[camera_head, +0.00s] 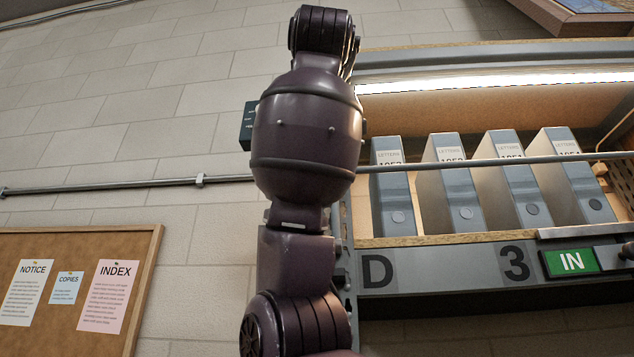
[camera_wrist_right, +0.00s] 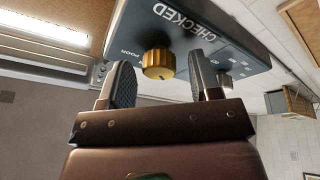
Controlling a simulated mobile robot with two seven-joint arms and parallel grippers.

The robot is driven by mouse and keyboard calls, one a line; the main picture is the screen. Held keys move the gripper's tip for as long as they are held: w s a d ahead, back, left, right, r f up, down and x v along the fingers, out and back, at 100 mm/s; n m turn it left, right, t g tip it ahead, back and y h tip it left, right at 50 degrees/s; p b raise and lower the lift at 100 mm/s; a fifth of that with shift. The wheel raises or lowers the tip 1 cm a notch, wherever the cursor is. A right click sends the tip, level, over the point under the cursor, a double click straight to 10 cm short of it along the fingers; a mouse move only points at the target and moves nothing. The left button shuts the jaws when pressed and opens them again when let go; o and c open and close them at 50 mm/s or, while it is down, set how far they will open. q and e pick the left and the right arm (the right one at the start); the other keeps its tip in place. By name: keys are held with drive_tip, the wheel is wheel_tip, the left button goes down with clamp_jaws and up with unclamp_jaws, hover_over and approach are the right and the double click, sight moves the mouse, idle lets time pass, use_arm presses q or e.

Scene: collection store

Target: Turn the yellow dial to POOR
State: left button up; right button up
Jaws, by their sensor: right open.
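The yellow dial (camera_wrist_right: 158,64) sticks out from a dark panel (camera_wrist_right: 190,25) marked CHECKED in the right wrist view. The word POOR shows just left of the dial; other small labels to its right are too small to read. Where the dial points cannot be told. My right gripper (camera_wrist_right: 162,74) is open, and the dial shows between its two fingers; contact cannot be made out. In the head view, an edge of a dark box (camera_head: 248,126) on the wall shows behind my arm, which hides the rest and the gripper. My left gripper is not in view.
A lit shelf (camera_head: 450,243) with several grey LETTERS files (camera_head: 449,185) stands at the right, with a rail (camera_head: 480,161) across it and a green IN sign (camera_head: 571,262). A cork board (camera_head: 140,250) with notices hangs at lower left. A pipe (camera_head: 100,188) runs along the wall.

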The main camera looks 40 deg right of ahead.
drive_tip(key=shift+c, duration=0.3)
drive_tip(key=c, duration=0.9)
use_arm(q)
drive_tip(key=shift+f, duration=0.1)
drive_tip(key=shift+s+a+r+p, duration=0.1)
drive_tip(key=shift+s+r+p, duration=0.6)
drive_tip(key=shift+p, duration=0.75)
use_arm(e)
drive_tip(key=shift+w+a+r+m+g+h, duration=0.1)
drive_tip(key=shift+m+g+h, duration=0.9)
drive_tip(key=shift+m, duration=3.15)
drive_tip(key=shift+w+a+r+m+g+h, duration=0.15)
drive_tip(key=shift+m+g, duration=1.8)
drive_tip(key=shift+m, duration=2.25)
drive_tip(key=shift+w+a+f+m+g+h, duration=0.1)
drive_tip(key=shift+m+g+h, duration=0.9)
drive_tip(key=shift+m, duration=3.15)
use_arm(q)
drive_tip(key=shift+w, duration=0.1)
use_arm(e)
drive_tip(key=shift+g+y, duration=0.45)
